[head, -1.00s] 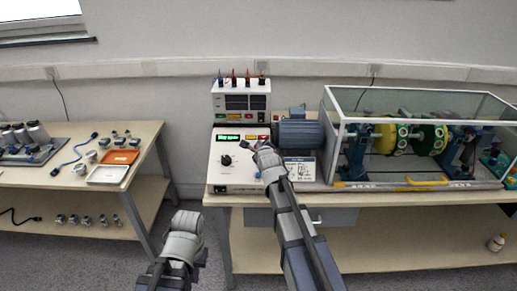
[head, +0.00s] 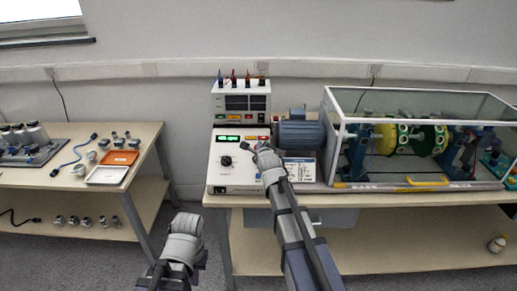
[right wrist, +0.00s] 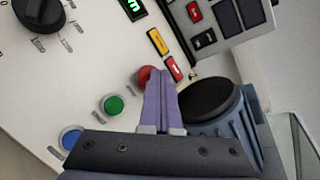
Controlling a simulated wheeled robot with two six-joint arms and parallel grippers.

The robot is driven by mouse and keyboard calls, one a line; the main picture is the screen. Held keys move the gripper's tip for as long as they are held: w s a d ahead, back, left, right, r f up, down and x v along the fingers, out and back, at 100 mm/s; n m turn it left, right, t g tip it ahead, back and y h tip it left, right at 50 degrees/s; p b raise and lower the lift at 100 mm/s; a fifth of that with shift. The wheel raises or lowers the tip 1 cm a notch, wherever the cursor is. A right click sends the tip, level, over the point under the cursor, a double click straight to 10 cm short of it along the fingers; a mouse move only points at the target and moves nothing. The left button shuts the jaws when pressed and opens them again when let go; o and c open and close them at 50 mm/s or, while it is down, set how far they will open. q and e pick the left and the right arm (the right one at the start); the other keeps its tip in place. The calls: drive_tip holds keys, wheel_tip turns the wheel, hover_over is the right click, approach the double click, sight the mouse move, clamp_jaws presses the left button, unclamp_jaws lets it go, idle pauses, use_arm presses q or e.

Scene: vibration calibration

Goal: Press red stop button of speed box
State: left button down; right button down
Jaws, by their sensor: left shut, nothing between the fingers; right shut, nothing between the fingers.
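The speed box (head: 233,176) is a white sloped panel on the right table, with a black knob (head: 226,160) and a green display (head: 228,138). In the right wrist view the red button (right wrist: 144,74) sits beside the tips of my right gripper (right wrist: 160,74), partly covered by them. I cannot tell whether they touch it. The green button (right wrist: 113,105) and blue button (right wrist: 70,138) lie in line with it. My right gripper (head: 259,146) is shut and empty over the panel's right side. My left gripper (head: 190,218) is low in front of the tables, shut and empty.
A blue-grey motor (head: 300,132) stands close to the right of my right gripper. A glass-walled rig (head: 420,150) fills the table's right. A meter unit (head: 241,101) stands behind the speed box. The left table (head: 130,165) holds trays and small parts.

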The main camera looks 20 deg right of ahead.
idle(0.4)
drive_tip(key=shift+s+r+p, duration=0.3)
drive_tip(key=shift+r+p, duration=0.4)
drive_tip(key=r+p, duration=0.1)
drive_tip(key=s+r+p, duration=0.1)
drive_tip(key=r+p, duration=0.1)
drive_tip(key=s+r+p, duration=0.1)
drive_tip(key=shift+a+r, duration=0.25)
drive_tip(key=shift+a, duration=0.1)
idle(0.5)
